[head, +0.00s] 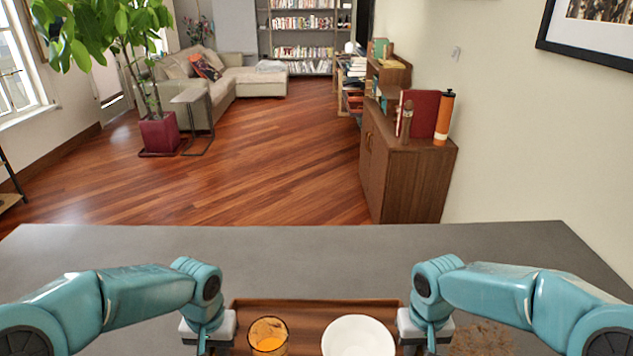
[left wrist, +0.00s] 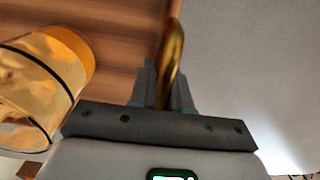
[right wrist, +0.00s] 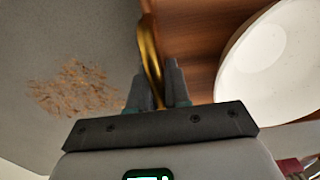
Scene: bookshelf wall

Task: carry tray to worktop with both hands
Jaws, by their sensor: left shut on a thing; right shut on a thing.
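The brown wooden tray (head: 310,312) is at the bottom middle of the head view, over the grey worktop (head: 300,255). On it are a glass with an orange drink (head: 268,337) at the left and a white bowl (head: 357,338) at the right. My left gripper (left wrist: 163,95) is shut on the tray's brass handle (left wrist: 173,55) at its left end. My right gripper (right wrist: 158,95) is shut on the brass handle (right wrist: 150,50) at the right end. The tray's near edge is out of the head view. I cannot tell whether the tray touches the worktop.
A crumbly brown patch (head: 482,338) lies on the worktop right of the tray; the right wrist view shows it too (right wrist: 75,90). The worktop beyond the tray is clear. Behind it stand a wooden cabinet (head: 405,175), a potted plant (head: 158,133) and a sofa (head: 225,85).

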